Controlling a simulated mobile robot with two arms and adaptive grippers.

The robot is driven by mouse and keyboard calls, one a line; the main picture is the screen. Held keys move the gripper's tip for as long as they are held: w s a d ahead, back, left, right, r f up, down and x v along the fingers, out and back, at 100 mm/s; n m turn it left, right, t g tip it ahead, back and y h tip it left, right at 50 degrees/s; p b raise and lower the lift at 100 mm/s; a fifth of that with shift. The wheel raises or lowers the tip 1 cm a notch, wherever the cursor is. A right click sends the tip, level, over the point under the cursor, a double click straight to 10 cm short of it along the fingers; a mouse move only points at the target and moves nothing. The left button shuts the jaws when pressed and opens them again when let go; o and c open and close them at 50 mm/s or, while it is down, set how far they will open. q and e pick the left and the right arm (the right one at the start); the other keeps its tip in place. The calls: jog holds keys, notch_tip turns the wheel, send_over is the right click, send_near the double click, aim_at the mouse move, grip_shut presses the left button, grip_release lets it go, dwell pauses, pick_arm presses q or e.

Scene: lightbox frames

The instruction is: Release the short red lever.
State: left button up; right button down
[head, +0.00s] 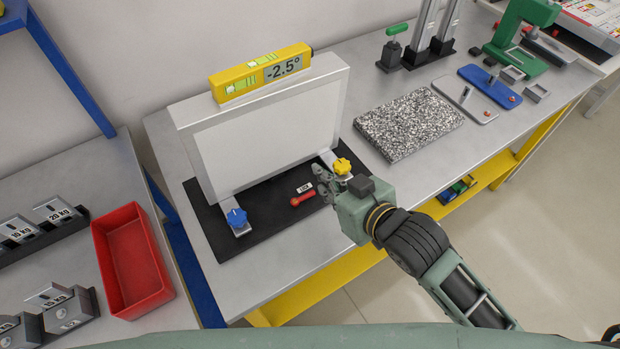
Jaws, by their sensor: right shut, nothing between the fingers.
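The short red lever (302,198) sits on the black base (270,223) in front of the white panel (265,140), beside a small label reading LOCK (305,187). My right gripper (322,180) is just right of the lever, close to it, with its fingers shut and empty. Whether the fingertips touch the lever I cannot tell. A blue knob (237,218) stands left of the lever, and a yellow knob (342,166) stands right of it, just behind my gripper. My left gripper is not in view.
A speckled stone plate (408,124) lies to the right. A red bin (132,260) and metal weights (60,309) are on the left table. Bench surface in front of the black base is clear.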

jog(key=shift+w, duration=0.1)
jog(key=p, duration=0.2)
send_over(310, 191)
jog(key=w+a, duration=0.2)
jog(key=w, duration=0.1)
jog(key=f, duration=0.4)
jog(key=shift+s+d+f, duration=0.15)
jog(key=shift+d, duration=0.05)
jog(key=s+d+f, duration=0.1)
jog(key=s+f+p, duration=0.1)
jog(key=f, duration=0.1)
jog(key=shift+s+d, duration=0.35)
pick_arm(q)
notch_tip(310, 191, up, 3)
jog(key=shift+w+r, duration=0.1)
pick_arm(e)
jog(key=shift+w, duration=0.1)
